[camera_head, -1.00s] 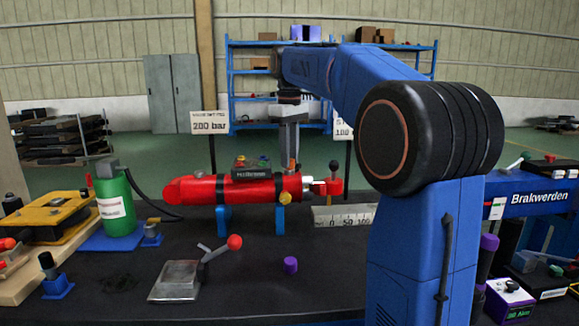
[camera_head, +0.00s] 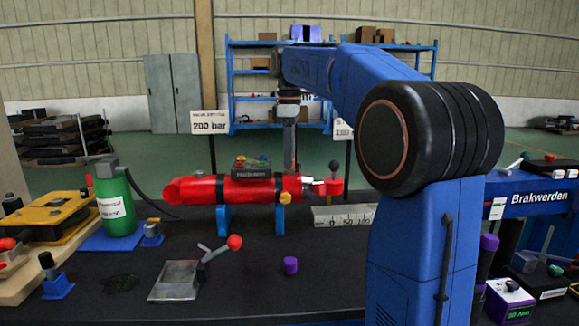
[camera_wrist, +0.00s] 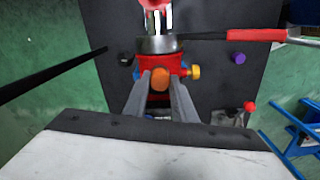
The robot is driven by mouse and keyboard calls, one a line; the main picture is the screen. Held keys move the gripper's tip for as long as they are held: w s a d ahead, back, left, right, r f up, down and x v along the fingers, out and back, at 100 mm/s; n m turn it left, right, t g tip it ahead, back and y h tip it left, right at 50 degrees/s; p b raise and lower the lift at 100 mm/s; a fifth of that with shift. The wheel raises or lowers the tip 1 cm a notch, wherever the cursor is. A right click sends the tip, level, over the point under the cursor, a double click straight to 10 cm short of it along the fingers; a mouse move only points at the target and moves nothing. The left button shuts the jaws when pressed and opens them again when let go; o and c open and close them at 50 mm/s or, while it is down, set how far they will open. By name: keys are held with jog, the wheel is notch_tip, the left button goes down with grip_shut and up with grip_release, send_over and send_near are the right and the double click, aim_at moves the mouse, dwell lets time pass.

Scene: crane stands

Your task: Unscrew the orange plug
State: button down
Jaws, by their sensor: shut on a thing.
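The red cylinder (camera_head: 205,189) lies level on blue supports on the dark bench in the head view. My gripper (camera_head: 290,168) points straight down at its right end. In the wrist view the orange plug (camera_wrist: 161,79) sits on top of the red body (camera_wrist: 174,64), between the two fingertips of my gripper (camera_wrist: 160,82), which is shut on it. The fingers hide the plug in the head view. Whether its thread is free of the body cannot be told.
A yellow knob (camera_wrist: 193,71) and a blue one (camera_wrist: 137,73) flank the plug. A red-balled lever (camera_head: 235,242) and purple cap (camera_head: 290,265) stand in front.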

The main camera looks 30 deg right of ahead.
jog(key=n, duration=0.4)
jog(key=shift+n, duration=0.6)
jog(key=n, duration=0.2)
jog(key=shift+n, duration=1.5)
jog(key=shift+n, duration=0.7)
jog(key=n, duration=0.3)
jog(key=shift+n, duration=0.4)
